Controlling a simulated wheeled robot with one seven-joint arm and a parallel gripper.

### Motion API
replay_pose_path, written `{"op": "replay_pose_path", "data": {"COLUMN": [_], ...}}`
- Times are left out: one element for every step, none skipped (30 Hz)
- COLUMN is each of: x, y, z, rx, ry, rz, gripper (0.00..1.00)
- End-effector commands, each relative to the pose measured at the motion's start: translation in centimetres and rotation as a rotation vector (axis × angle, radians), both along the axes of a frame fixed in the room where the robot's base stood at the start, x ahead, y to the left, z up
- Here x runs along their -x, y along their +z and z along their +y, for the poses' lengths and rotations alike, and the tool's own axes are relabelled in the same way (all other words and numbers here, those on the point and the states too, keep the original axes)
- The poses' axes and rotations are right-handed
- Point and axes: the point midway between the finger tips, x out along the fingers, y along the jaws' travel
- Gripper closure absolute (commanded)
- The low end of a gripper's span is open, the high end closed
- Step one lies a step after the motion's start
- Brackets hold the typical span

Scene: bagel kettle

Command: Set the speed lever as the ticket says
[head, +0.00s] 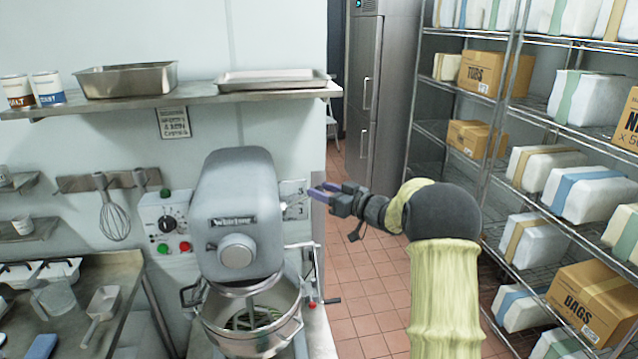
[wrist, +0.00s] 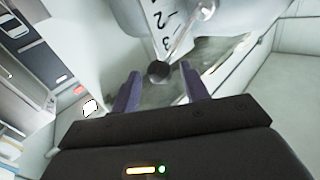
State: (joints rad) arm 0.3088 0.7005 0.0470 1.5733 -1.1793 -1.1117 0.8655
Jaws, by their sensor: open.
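The grey stand mixer (head: 235,215) stands at centre left in the head view. In the wrist view its speed lever (wrist: 182,40) is a thin metal rod with a black ball knob (wrist: 158,70). The lever lies just past the 3 on the white number plate (wrist: 160,28), where 2 and 3 are readable. My gripper (head: 318,190) is open at the mixer's right side. In the wrist view its purple fingers (wrist: 159,76) stand either side of the knob, with gaps showing; contact is not visible. A small printed card (head: 174,122) hangs below the shelf; its text is too small to read.
The steel bowl (head: 250,325) sits under the mixer head. A control box (head: 165,222) with green and red buttons is left of it. A wall shelf (head: 200,98) holds trays and tins. Racks with boxes (head: 590,290) stand at right; tiled floor lies between.

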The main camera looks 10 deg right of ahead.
Motion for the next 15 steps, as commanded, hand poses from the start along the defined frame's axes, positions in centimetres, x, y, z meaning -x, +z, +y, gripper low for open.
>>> {"op": "replay_pose_path", "data": {"x": [-0.51, -0.75, -1.02, -1.17, -1.28, -1.37, -1.42, -1.44, -1.44, -1.44, -1.44, -1.43, -1.43, -1.42, -1.42], "y": [0.27, 0.22, 0.16, 0.13, 0.1, 0.07, 0.04, 0.02, 0.0, -0.01, -0.01, -0.02, -0.02, -0.01, -0.01], "z": [0.54, 0.74, 0.92, 1.03, 1.12, 1.21, 1.24, 1.27, 1.27, 1.27, 1.26, 1.25, 1.25, 1.25, 1.25], "rx": [0.0, -0.001, 0.0, 0.0, 0.0, 0.0, 0.0, 0.0, 0.0, 0.0, 0.0, 0.0, 0.0, 0.0, 0.0], "ry": [0.003, 0.003, 0.002, 0.001, 0.001, 0.001, 0.0, 0.0, 0.0, 0.0, 0.0, 0.0, 0.0, 0.0, 0.0], "rz": [0.0, 0.0, 0.0, 0.0, 0.0, 0.0, 0.0, 0.0, 0.0, 0.0, 0.0, 0.0, 0.0, 0.0, 0.0], "gripper": [0.54, 0.54, 0.54, 0.54, 0.54, 0.54, 0.54, 0.54, 0.54, 0.54, 0.54, 0.54, 0.54, 0.54, 0.62]}}
